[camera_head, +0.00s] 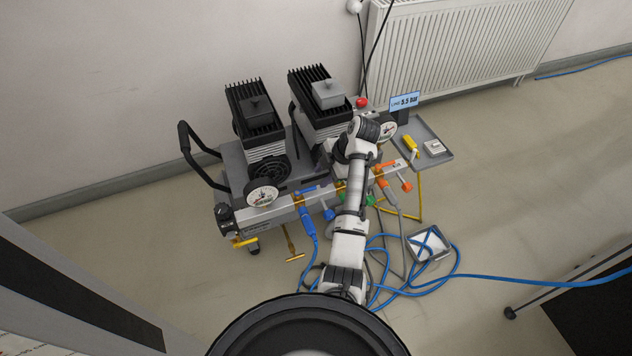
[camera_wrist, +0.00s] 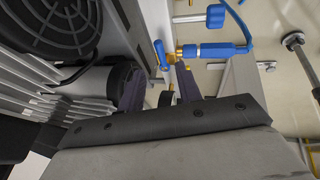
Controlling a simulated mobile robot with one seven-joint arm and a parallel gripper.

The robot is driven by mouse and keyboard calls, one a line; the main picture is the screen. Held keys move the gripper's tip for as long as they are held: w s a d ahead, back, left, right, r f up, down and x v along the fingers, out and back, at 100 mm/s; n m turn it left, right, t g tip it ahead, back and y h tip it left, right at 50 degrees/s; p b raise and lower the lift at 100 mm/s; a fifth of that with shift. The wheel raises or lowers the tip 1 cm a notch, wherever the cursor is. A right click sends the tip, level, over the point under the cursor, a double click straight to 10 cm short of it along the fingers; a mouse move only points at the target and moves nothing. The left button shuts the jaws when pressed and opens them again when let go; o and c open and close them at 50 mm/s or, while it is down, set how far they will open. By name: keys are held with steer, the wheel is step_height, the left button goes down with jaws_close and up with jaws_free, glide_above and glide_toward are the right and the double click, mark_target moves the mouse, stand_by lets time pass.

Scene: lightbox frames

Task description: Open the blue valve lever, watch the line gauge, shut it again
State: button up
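The blue valve lever (camera_wrist: 161,54) lies crosswise to its brass valve and blue hose coupling (camera_wrist: 215,50) in the wrist view. In the head view, the blue lever (camera_head: 305,190) shows small on the silver manifold. My gripper (camera_wrist: 158,70) has its two dark fingers apart, with the lever just beyond their tips; I see no grip on it. My arm hides the gripper in the head view. The line gauge (camera_head: 387,129) is at the manifold's right end, partly behind my arm; its blue sign (camera_head: 405,102) reads "LINE 5.5 bar".
Orange (camera_head: 382,170) and green (camera_head: 370,199) valve parts sit farther right. Two finned compressor units (camera_head: 255,120) stand behind the manifold. Another gauge (camera_head: 262,194) is at left. Blue hoses (camera_head: 400,288) lie looped on the floor. A grey side tray (camera_head: 436,158) holds small items.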

steer(key=w+v, duration=0.1)
steer(key=v, duration=0.6)
steer(key=shift+s+r+p, duration=0.2)
steer(key=shift+s+p, duration=0.15)
steer(key=shift+s, duration=0.15)
steer(key=shift+d, duration=0.15)
